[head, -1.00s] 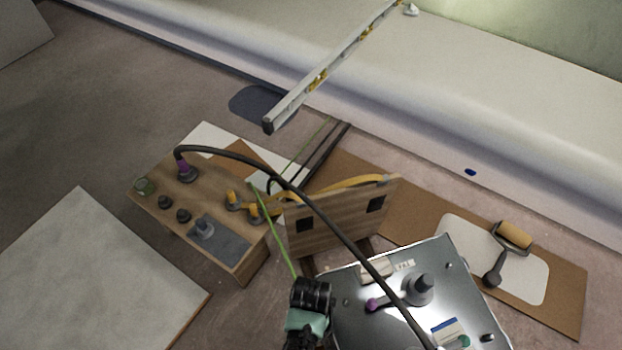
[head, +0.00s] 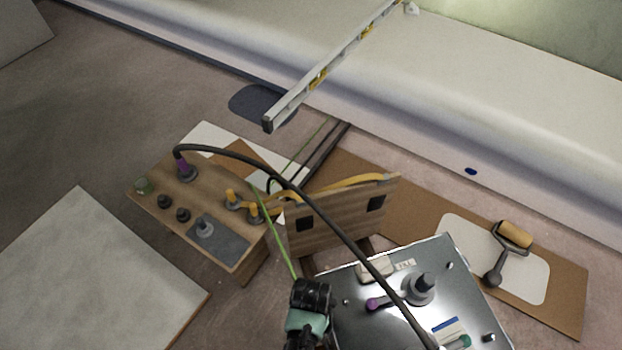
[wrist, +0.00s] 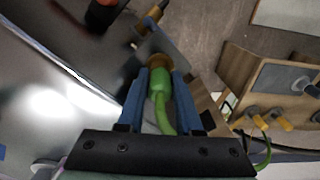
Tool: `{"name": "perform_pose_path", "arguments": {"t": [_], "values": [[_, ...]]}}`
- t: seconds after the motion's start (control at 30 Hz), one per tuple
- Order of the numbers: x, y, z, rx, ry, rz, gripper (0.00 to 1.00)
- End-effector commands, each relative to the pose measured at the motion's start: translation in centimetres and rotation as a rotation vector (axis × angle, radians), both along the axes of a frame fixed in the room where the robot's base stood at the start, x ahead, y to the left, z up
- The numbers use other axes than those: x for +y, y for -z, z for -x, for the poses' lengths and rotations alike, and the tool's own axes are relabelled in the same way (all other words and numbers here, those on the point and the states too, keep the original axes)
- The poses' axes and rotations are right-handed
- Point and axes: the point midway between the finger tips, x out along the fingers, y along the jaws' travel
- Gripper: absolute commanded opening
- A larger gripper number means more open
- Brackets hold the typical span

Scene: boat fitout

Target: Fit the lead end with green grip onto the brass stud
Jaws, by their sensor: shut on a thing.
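My gripper (wrist: 159,95) is shut on the green grip (wrist: 162,82) of a lead end, between two blue fingers. A brass-coloured round part (wrist: 158,61) shows at the far end of the grip. I cannot tell whether it is the lead's own end or a stud. A smaller brass-coloured fitting (wrist: 149,22) stands farther off by a grey plate. In the head view my gripper (head: 311,288) is at the left edge of the shiny metal box, hiding the grip. The green lead (head: 275,233) runs from it up toward the wooden box.
The metal box (head: 350,281) carries a purple-gripped lead end (head: 375,303) and a dark post. A black cable (head: 330,225) arches over to the wooden box (head: 165,212). An upright wooden board (head: 340,222) stands behind my gripper. A roller (head: 514,236) lies at right.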

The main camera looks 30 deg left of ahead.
Motion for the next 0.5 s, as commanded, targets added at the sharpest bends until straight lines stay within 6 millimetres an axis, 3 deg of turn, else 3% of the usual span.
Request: {"name": "perform_pose_path", "arguments": {"t": [0.1, 0.13, 0.3, 0.5], "values": [[0.01, -0.03, -0.02, 0.000, 0.000, 0.000, 0.00], [0.01, -0.03, -0.02, 0.000, 0.000, 0.000, 0.39], [0.01, -0.03, -0.02, 0.000, 0.000, 0.000, 0.69], [0.01, -0.03, -0.01, 0.000, 0.000, 0.000, 0.69]]}}
